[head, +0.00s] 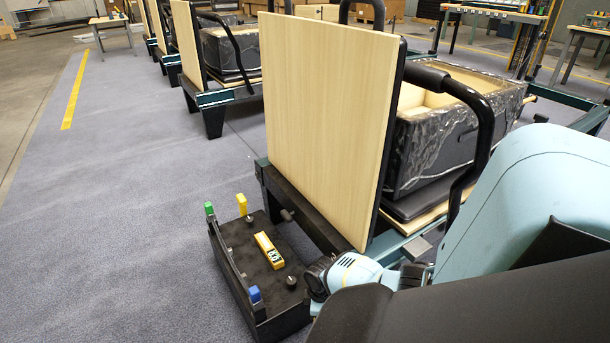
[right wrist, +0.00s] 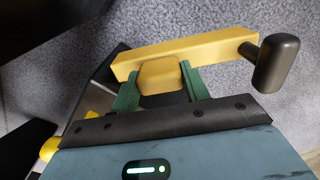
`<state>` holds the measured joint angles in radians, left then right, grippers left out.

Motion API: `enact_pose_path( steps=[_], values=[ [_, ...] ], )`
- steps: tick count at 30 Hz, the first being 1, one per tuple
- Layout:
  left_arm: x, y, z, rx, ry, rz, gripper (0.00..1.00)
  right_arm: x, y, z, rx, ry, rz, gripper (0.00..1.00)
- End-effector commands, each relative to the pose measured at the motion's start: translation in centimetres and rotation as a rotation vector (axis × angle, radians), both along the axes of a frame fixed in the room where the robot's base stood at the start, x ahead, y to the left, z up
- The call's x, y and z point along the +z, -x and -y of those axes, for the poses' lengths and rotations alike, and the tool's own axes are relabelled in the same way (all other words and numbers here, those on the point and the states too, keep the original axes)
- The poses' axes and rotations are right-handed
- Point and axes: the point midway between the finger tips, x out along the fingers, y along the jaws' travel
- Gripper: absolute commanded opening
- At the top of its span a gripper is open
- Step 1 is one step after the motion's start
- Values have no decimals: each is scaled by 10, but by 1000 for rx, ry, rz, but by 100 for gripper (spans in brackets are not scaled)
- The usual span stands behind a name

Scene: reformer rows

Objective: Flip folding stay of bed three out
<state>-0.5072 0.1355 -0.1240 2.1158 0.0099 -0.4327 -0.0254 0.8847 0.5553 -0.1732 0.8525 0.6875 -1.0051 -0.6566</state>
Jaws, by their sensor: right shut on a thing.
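In the right wrist view my right gripper (right wrist: 158,88) has its green fingers closed on the yellow block of a yellow bar (right wrist: 205,46). The bar runs across the view and has a dark cylindrical knob (right wrist: 275,63) at its right end. I cannot tell whether this bar is the folding stay. In the head view, the near bed's dark frame (head: 305,215) carries an upright pale wooden board (head: 325,110). My light blue right arm covers the lower right, and the right fingers are hidden there. My left gripper is not in view.
A black tool tray (head: 262,325) holding a yellow device (head: 269,250) stands on the floor beside the near bed. A black curved handle (head: 487,125) and a film-wrapped box (head: 435,150) are behind the board. More beds stand behind; the carpet at left is clear.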

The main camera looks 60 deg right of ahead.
Motion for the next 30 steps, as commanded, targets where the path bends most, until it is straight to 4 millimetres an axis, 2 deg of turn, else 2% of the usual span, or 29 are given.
enact_pose_path(
  steps=[12, 29, 30],
  values=[
    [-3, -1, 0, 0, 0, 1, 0, 0, 10, 5, 207, 1, 3, 4],
    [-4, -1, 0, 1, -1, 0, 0, 0, 11, 6, 239, 0, 2, 4],
    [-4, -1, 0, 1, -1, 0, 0, 0, 11, 6, 239, 0, 2, 47]
  ],
)
